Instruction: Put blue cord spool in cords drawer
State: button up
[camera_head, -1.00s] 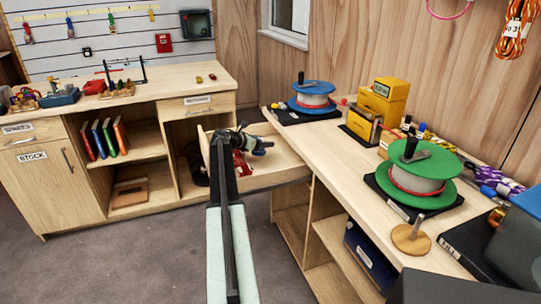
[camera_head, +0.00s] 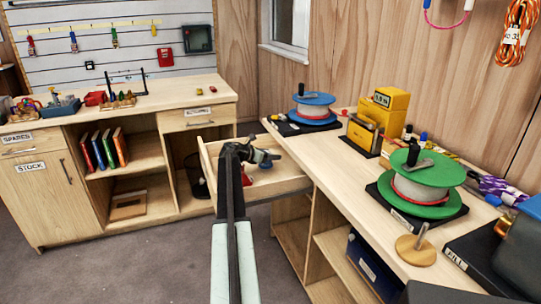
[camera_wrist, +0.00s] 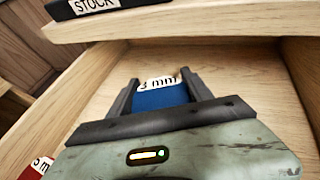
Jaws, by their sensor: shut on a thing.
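The blue cord spool (camera_wrist: 160,97), with a "3 mm" label, sits between the two fingers of my gripper (camera_wrist: 160,88) in the wrist view. The gripper is shut on it. In the head view the spool (camera_head: 265,165) is a small blue patch just under my gripper (camera_head: 268,157), over the inside of an open wooden drawer (camera_head: 285,188). The drawer's bare floor (camera_wrist: 215,75) and walls surround the spool in the wrist view. I cannot tell whether the spool touches the floor. The drawer's own label is not visible.
A red spool (camera_wrist: 38,166) with a partly hidden label lies at lower left in the wrist view. The right bench (camera_head: 350,165) carries a green reel (camera_head: 425,172), a blue-flanged reel (camera_head: 313,100) and a yellow device (camera_head: 385,105). A left bench (camera_head: 130,98) stands beyond open floor.

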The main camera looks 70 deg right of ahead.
jog(key=shift+f, duration=0.3)
jog(key=o, duration=1.4)
jog(key=shift+o, duration=0.2)
jog(key=shift+r, duration=0.2)
jog(key=shift+w+a+r+p, duration=0.15)
jog(key=shift+a+r+p, duration=0.15)
jog(key=shift+r+p, duration=0.2)
jog(key=shift+w+a+r+p, duration=0.15)
jog(key=shift+a+r+p, duration=0.1)
jog(key=shift+r+p, duration=0.25)
jog(key=p+v, duration=0.3)
jog(key=v, duration=0.7)
jog(key=shift+w+a+f+p, duration=0.2)
jog(key=shift+a+f+p, duration=0.05)
jog(key=shift+a+p, duration=0.05)
